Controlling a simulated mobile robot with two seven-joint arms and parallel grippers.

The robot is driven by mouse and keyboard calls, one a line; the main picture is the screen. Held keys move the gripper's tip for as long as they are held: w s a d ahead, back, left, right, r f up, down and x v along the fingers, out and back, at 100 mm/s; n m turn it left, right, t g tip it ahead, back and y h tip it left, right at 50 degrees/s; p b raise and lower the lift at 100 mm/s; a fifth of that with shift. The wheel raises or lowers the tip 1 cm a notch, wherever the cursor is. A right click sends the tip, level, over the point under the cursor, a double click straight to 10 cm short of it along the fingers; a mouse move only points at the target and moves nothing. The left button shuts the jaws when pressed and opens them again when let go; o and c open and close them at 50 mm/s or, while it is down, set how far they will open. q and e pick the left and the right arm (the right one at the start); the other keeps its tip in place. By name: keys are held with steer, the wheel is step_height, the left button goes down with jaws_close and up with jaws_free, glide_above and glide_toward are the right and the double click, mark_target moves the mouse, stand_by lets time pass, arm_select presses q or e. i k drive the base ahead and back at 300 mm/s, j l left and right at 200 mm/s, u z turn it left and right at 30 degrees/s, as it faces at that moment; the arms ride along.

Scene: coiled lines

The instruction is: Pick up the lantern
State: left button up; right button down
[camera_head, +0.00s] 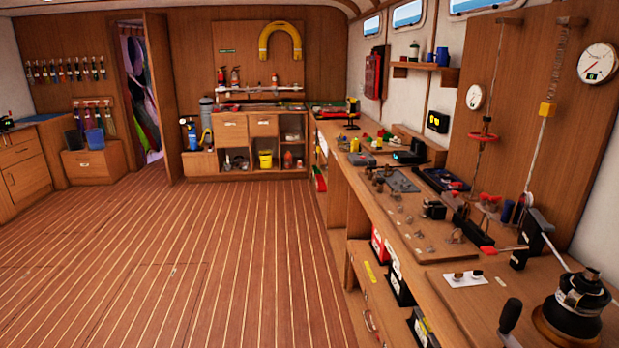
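A small upright object with a black body and a yellow part (353,111) stands on the far end of the long workbench, near the back right corner. It may be the lantern, but it is too small to be sure. A black box with two yellow patches (437,121) hangs on the right wall and looks less like a lantern. Neither of my grippers shows in the head view.
The long wooden workbench (455,292) on the right carries many small tools and a black winch (577,303). Shelves (231,128) with extinguishers stand at the back. The striped wooden floor (190,260) is clear.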

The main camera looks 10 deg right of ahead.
mark_target(414, 48)
steer(key=i, duration=2.85)
steer(key=i+j, duration=0.1)
steer(key=i, duration=2.8)
steer(key=i+z, duration=0.1)
steer(key=z, duration=0.4)
steer(key=i+z, duration=0.1)
steer(key=z, duration=0.4)
steer(key=i+z, duration=0.15)
steer(key=z, duration=0.3)
